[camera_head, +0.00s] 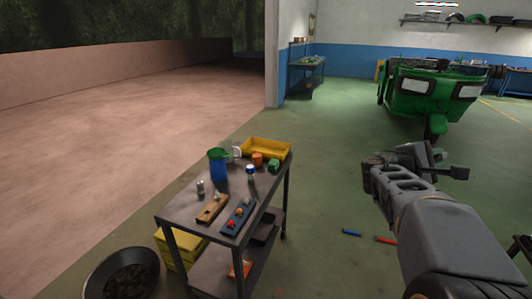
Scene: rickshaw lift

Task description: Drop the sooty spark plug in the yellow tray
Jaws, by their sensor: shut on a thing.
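The yellow tray (266,148) sits at the far end of the metal work table (190,216). My gripper (452,165) is high at the right, well to the right of the tray and apart from the table. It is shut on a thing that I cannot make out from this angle. I cannot pick out a sooty spark plug for certain. A small grey upright item (200,187) stands on the table's left side, too small to identify.
On the table are a blue cup with a green rim (218,165), a wooden block (211,209), a blue rack with red pieces (238,216), and orange (257,159) and green (274,165) items. A green rickshaw (428,91) stands behind. A black pan (122,275) is at lower left.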

